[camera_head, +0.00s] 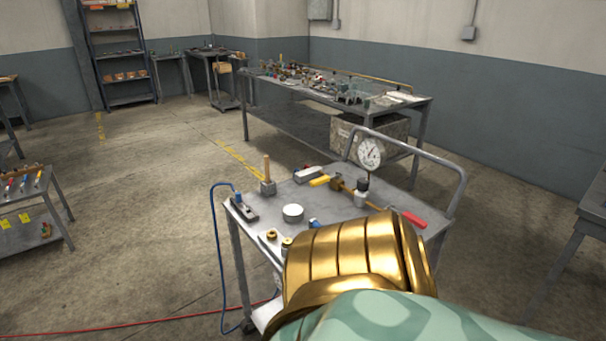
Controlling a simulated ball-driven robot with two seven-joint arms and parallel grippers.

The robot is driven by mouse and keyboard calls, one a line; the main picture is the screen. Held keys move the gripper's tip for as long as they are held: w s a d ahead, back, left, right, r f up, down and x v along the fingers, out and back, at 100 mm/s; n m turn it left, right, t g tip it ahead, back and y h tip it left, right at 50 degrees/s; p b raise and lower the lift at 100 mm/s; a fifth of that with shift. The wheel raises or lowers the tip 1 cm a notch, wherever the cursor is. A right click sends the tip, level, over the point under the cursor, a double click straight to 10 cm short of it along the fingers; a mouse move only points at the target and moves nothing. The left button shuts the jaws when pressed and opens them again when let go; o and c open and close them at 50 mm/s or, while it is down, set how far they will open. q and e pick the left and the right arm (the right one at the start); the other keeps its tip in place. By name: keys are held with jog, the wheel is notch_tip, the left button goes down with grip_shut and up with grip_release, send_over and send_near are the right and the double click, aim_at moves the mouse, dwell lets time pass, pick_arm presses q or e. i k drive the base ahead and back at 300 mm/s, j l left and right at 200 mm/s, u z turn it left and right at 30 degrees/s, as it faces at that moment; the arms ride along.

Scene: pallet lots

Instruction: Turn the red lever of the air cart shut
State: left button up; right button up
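The air cart (335,213) stands in front of me, with a grey top and a bent tube handle (440,164). The red lever (411,218) sits near the right side of the top, pointing toward the right front edge. It looks roughly in line with the brass pipe; its valve body is partly hidden. A yellow lever (320,181) lies at the other end of the pipe, and a round dial gauge (371,153) stands up between them. A gold and green arm of mine covers the cart's near right part. Neither gripper is visible.
A white round tin (293,213), a wooden-handled tool (266,176) and small brass fittings lie on the cart. A blue hose (216,250) hangs at its left; a red hose (130,328) crosses the floor. A cluttered workbench (430,105) stands behind. Floor left of the cart is free.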

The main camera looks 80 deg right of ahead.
aim_at(414, 220)
jog(key=z, duration=3.25)
jog(key=i+l+z, duration=0.45)
jog(key=i+l, duration=0.35)
jog(key=l, duration=0.1)
